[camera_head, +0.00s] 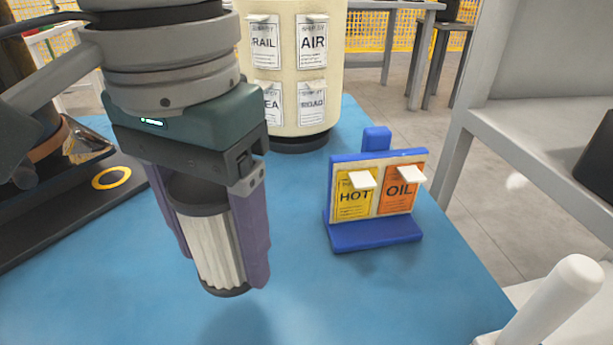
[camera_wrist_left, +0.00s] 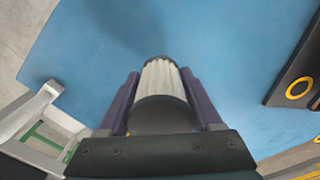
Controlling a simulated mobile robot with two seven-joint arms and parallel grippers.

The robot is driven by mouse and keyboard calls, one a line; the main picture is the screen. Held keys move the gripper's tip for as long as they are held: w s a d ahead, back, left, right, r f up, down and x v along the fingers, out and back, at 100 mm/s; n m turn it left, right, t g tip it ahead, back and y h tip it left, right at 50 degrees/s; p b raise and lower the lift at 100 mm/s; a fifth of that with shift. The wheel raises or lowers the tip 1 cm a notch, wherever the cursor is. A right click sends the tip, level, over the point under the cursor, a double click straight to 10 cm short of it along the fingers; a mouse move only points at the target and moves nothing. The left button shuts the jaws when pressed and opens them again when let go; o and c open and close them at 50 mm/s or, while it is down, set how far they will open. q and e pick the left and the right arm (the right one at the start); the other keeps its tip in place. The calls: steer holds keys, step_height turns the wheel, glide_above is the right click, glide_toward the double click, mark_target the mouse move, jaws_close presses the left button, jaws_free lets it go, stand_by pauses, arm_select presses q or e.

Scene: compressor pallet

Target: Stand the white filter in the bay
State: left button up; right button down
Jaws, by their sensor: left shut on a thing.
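The white filter (camera_head: 215,250) is a pleated cylinder with dark end caps. My left gripper (camera_head: 222,272) is shut on it, with a purple finger on each side, and holds it nearly upright above the blue surface. In the left wrist view the filter (camera_wrist_left: 160,80) lies between the two fingers (camera_wrist_left: 160,95). A dark plate with a yellow ring (camera_head: 111,178) lies at the left of the head view, apart from the filter; I cannot tell if it is the bay. The ring also shows at the right of the left wrist view (camera_wrist_left: 297,88). My right gripper is not in view.
A blue stand (camera_head: 375,235) with HOT and OIL tags is right of the filter. A cream drum (camera_head: 288,95) with several tags stands behind. The blue surface (camera_head: 340,300) is clear in front. A grey frame (camera_head: 530,125) stands beyond its right edge.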

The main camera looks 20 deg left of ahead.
arm_select(q)
step_height(320, 180, down, 6)
steer(key=shift+r+b, duration=0.2)
steer(key=shift+b, duration=1.05)
steer(key=o, duration=1.4)
